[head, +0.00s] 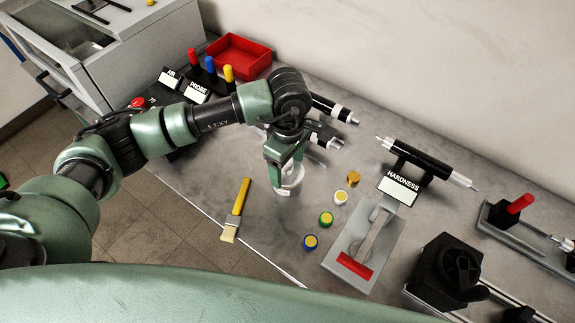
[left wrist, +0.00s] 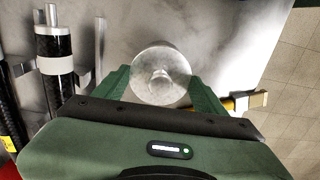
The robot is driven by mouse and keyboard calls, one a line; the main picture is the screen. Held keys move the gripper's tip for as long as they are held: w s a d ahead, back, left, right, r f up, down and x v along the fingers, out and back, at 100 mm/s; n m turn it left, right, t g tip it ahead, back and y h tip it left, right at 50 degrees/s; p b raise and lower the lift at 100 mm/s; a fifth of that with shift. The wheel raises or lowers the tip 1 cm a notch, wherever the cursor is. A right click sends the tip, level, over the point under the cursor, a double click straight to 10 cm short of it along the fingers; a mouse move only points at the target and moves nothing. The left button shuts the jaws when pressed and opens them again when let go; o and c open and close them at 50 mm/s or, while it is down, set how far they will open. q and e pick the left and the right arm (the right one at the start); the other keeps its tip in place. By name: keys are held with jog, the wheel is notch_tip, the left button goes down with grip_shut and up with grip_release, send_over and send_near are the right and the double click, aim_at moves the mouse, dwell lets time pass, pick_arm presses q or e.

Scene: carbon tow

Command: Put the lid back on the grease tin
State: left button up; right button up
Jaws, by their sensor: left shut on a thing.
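My left gripper (head: 284,166) points down over the table and is shut on a round, pale grey lid with a small knob. The lid (left wrist: 160,68) shows between the two green fingers in the left wrist view. In the head view, a whitish round tin (head: 286,189) shows directly below the fingers, partly hidden by them. I cannot tell whether the lid touches the tin or is held just above it. My right gripper is not in view.
A yellow-handled brush (head: 236,209) lies left of the tin. Several small coloured caps, including a green one (head: 326,219), stand to the right. A grey HARDNESS plate (head: 352,252) lies beyond them. Black cylindrical tools (head: 335,110) and a red tray (head: 238,54) are behind.

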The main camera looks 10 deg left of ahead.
pick_arm(q)
jog(key=shift+f+b, duration=0.2)
jog(key=shift+b, duration=0.65)
dwell(1.1)
jog(key=o, duration=1.4)
jog(key=shift+o, duration=0.2)
jog(key=shift+r, duration=0.1)
jog(key=shift+r+p, duration=1.45)
jog(key=shift+r, duration=2)
grip_shut()
